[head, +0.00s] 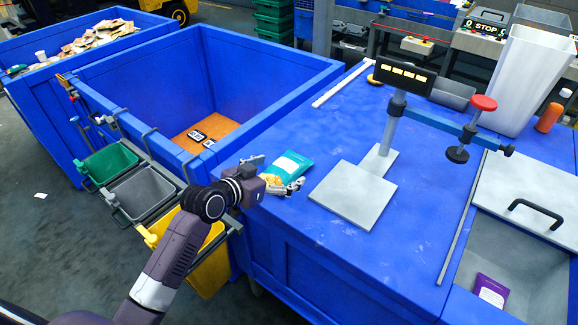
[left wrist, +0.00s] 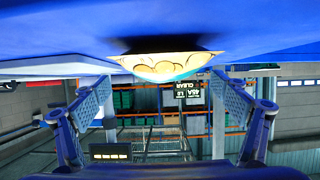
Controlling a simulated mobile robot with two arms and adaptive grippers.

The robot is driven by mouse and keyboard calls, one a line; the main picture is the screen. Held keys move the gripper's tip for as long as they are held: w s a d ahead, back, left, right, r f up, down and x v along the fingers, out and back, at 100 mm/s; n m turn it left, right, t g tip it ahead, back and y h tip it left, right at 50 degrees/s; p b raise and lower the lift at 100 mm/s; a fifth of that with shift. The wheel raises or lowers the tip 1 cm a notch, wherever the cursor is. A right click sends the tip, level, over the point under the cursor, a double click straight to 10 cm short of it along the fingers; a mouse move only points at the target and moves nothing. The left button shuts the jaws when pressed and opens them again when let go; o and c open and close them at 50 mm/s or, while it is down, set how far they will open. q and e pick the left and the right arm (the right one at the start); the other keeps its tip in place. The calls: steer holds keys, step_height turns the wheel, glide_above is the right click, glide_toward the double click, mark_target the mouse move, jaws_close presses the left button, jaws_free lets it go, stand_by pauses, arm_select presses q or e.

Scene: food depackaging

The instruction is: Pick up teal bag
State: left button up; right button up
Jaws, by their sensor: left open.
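The teal bag (head: 294,162) lies on the blue worktop near its left edge, with a white label and a yellow-orange picture at its near end. My left gripper (head: 277,175) is at that near end, low over the worktop, with a finger on either side. In the left wrist view, which looks upside down, the bag (left wrist: 168,66) shows end-on at the top middle. The fingers of my left gripper (left wrist: 165,104) stand wide apart with nothing gripped between them. Whether a finger touches the bag cannot be told. My right gripper is not in view.
A scale with a grey plate (head: 354,195) and display post stands right of the bag. A deep blue bin (head: 330,75) is behind left. Green, grey and yellow buckets (head: 210,268) hang at its side. A purple packet (head: 491,290) lies in the grey basin at right.

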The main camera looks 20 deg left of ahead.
mark_target(290, 164)
arm_select(q)
steer(key=shift+w+d, duration=0.15)
steer(key=shift+w, duration=0.1)
steer(key=shift+w+f+p, duration=0.15)
steer(key=shift+w+p, duration=0.15)
steer(key=x, duration=0.1)
steer(key=p+x, duration=0.1)
steer(key=x, duration=0.1)
steer(key=shift+w, duration=0.25)
steer(key=shift+w+f, duration=0.35)
steer(key=shift+w, duration=0.25)
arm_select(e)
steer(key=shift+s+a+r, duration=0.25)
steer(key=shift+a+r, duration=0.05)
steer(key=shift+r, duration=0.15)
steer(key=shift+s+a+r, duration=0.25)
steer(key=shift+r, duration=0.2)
arm_select(q)
steer(key=c, duration=1.3)
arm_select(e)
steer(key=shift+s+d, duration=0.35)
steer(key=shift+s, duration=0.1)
arm_select(q)
steer(key=shift+r, duration=0.15)
steer(key=shift+c, duration=0.2)
